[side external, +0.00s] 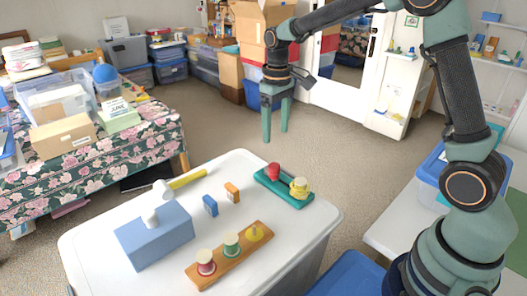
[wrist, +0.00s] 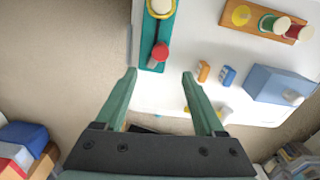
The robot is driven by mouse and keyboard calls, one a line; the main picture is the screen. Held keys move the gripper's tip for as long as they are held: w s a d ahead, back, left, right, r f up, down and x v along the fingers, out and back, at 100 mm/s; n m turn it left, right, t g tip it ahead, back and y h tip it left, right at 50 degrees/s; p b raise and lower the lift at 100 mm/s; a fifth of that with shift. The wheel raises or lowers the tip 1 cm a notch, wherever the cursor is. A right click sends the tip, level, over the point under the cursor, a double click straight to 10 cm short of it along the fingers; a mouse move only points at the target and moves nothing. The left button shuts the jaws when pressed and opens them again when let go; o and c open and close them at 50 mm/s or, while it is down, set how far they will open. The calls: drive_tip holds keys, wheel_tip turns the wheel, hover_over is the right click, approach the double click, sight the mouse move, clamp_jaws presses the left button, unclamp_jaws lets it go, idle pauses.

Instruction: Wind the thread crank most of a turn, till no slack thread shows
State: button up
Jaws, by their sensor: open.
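The crank device has a teal base (side external: 290,194) at the back right of the white lid, with a red knob (side external: 273,172) at one end and a yellow spool (side external: 299,188) at the other. In the wrist view the red knob (wrist: 161,51) is upright, just ahead of my fingertips, and a dark bar runs from it toward the spool (wrist: 160,7). No loose thread can be made out at this size. My gripper (side external: 275,136) is open and empty, above and behind the device; its fingertips show in the wrist view (wrist: 159,75). It touches nothing.
On the white lid (side external: 100,240) are a wooden rack (side external: 220,268) with red, green and yellow spools, a blue block (side external: 155,238) with a white knob, small blue (side external: 210,205) and orange (side external: 232,192) boxes, and a yellow-handled tool (side external: 188,180). Carpet lies beyond the lid.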

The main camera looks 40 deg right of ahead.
sight(275, 165)
wheel_tip(275, 165, down, 12)
drive_tip(key=n, duration=1)
drive_tip(key=shift+s+d+f, duration=0.1)
clamp_jaws()
drive_tip(key=shift+m, duration=0.3)
